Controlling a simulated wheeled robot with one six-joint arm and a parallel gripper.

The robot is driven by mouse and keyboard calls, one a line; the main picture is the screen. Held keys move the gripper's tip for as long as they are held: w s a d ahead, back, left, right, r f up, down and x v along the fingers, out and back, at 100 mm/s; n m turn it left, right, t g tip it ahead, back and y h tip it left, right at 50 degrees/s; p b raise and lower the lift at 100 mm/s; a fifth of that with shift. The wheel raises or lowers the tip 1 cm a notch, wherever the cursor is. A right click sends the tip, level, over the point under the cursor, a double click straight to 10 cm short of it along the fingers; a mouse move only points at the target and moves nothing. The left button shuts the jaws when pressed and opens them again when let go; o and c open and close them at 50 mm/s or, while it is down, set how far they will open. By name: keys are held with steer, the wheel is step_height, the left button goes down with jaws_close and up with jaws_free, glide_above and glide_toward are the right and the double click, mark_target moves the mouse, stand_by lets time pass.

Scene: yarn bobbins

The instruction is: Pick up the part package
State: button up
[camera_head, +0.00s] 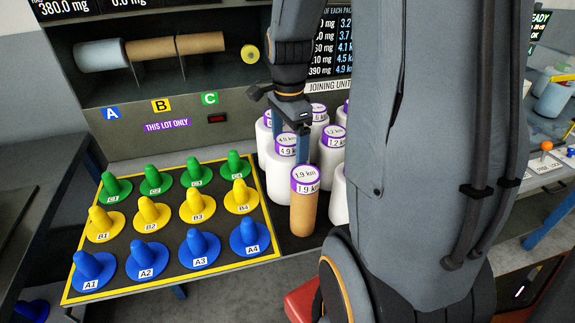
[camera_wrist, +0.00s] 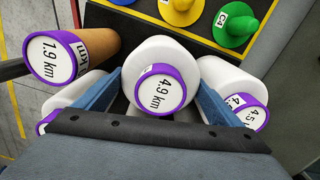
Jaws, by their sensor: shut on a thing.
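Several yarn packages with purple bands and length labels stand in a group right of the peg board. A white package marked 4.9 km (camera_wrist: 161,88) sits between the two blue fingers of my gripper (camera_wrist: 158,98). It also shows in the head view (camera_head: 282,173), beside my gripper (camera_head: 303,145), which is shut on it. I cannot tell whether it is off the surface. A slim tan package marked 1.9 km (camera_head: 303,212) stands upright in front; it also shows in the wrist view (camera_wrist: 90,46). Another white package (camera_wrist: 228,78) is close to the right finger.
A yellow-edged board (camera_head: 174,255) holds green, yellow and blue pegs labelled by letter and number. A rack (camera_head: 140,75) with rolls stands behind it. Neighbouring packages crowd my gripper closely. My arm hides much of the right side.

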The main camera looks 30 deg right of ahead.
steer(key=shift+r, duration=0.15)
step_height(320, 180, up, 18)
steer(key=b, duration=0.2)
stand_by(0.4)
